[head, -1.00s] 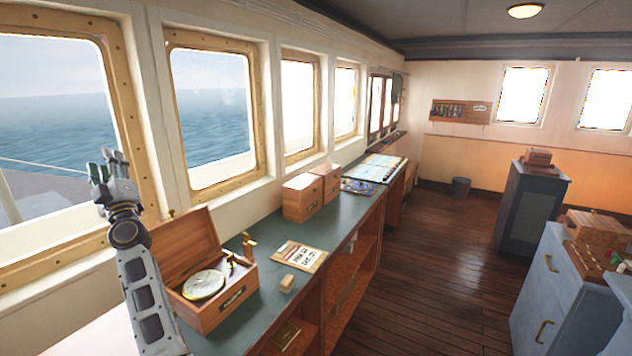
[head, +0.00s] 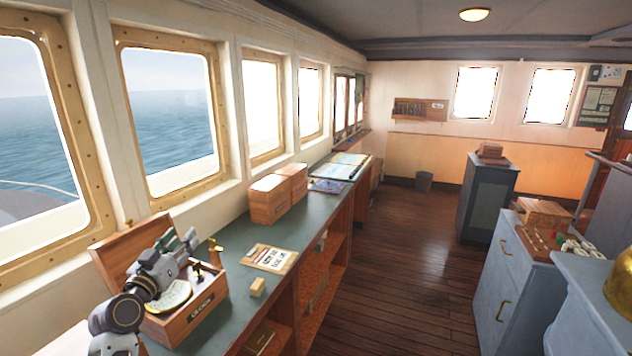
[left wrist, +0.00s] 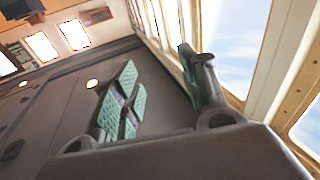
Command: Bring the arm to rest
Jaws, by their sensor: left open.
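My left gripper (head: 180,244) is in the head view at lower left, in front of the open wooden box on the counter. Its fingers also show in the left wrist view (left wrist: 163,88), spread apart with nothing between them. My left arm comes in from the bottom left and covers part of the box. My right gripper is in neither view.
The open wooden box (head: 193,323) holds a round white dial (head: 172,296). A card (head: 265,257), a small wooden block (head: 257,287) and a brass piece (head: 215,251) lie or stand beside it on the green counter (head: 230,306). Closed wooden boxes (head: 270,202) stand farther back.

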